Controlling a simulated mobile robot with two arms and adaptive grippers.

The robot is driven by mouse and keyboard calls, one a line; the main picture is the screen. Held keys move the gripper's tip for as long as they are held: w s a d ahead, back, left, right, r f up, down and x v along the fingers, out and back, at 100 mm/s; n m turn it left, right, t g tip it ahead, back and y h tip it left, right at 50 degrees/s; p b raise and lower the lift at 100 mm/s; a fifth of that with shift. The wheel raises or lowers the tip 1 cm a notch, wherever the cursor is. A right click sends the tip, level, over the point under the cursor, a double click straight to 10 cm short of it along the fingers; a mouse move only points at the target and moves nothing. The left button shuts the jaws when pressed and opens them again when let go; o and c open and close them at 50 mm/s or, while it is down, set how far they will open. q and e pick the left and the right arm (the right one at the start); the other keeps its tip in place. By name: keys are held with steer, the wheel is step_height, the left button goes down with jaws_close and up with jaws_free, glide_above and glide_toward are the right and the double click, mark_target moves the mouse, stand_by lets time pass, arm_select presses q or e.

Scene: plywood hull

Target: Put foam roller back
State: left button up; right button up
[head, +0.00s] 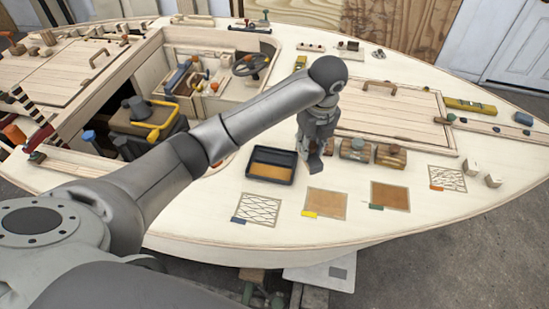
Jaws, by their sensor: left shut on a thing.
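My left gripper (315,166) reaches down to the pale plywood deck (225,185), just right of a black paint tray (248,168) with an orange-brown bottom. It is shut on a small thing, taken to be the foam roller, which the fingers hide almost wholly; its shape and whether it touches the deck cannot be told. My right gripper is not in view.
Flat sample patches (327,203) lie in front. A hatch with a handle (390,115) is behind. An open cockpit (200,75) is at left.

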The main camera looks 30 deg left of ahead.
arm_select(q)
steer(key=w+d+r+m, duration=0.1)
steer(key=w+r+m, duration=0.3)
steer(key=m, duration=0.2)
steer(key=shift+m+t+h, duration=0.3)
steer(key=shift+m, duration=0.2)
steer(key=a+f+p, duration=0.1)
steer(key=a+f, duration=0.3)
steer(key=w+a+f+p, duration=0.1)
steer(key=a+f+p, duration=0.1)
steer(key=a+f, duration=0.2)
steer(key=a+f+p, duration=0.1)
steer(key=a+f, duration=0.3)
steer(key=a, duration=0.2)
steer(key=shift+w+f+p, duration=0.2)
steer(key=shift+f+p, duration=0.1)
steer(key=shift+p, duration=0.1)
steer(key=shift+f, duration=0.15)
steer(key=shift+f, duration=0.45)
steer(key=o, duration=1)
